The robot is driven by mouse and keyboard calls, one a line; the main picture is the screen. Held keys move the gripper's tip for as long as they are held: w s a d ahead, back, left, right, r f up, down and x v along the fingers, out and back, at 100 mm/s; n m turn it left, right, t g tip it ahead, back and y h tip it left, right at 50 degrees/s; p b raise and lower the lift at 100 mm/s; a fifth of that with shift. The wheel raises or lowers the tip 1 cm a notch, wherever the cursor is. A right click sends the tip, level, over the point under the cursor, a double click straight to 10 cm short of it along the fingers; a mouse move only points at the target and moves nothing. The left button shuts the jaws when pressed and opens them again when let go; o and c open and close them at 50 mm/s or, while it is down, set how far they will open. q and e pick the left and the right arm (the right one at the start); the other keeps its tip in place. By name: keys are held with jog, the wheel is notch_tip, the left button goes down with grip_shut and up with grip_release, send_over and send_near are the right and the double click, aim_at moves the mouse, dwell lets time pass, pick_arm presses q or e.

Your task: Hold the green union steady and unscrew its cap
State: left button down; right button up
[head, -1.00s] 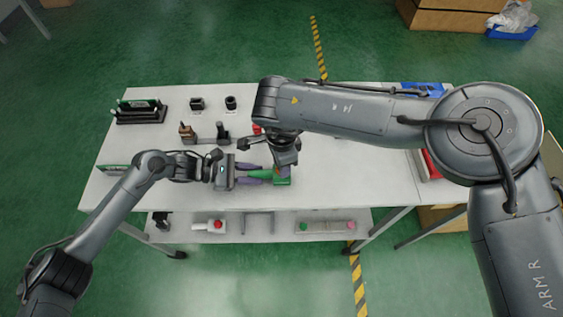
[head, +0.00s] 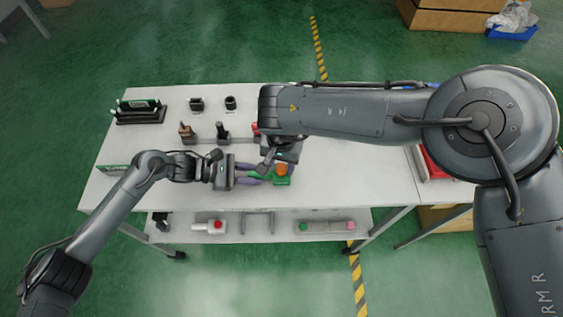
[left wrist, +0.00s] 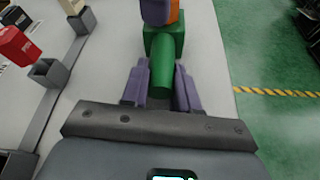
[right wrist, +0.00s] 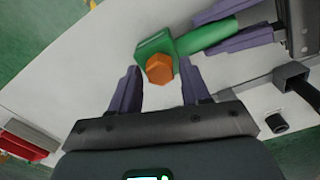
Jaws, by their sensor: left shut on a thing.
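The green union (head: 262,177) lies above the bench; in the left wrist view it is a green cylinder (left wrist: 161,72) with a square block at its far end. My left gripper (head: 250,174) is shut on the cylinder, one purple finger on each side. The orange cap (right wrist: 159,69) is a hex piece on the block's face; it also shows in the head view (head: 281,169). My right gripper (right wrist: 160,78) is open, with its fingers apart on either side of the cap and a visible gap to it. In the head view my right wrist partly hides it.
A grey rail with lever fixtures (head: 222,131) stands behind the union. A black rack with green boards (head: 140,111) is at the back left. A red bin (head: 430,163) sits at the right. The lower shelf (head: 275,226) holds several parts.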

jog(key=o, duration=0.4)
jog(key=shift+c, duration=0.2)
jog(key=shift+r, duration=0.2)
jog(key=shift+r, duration=1.3)
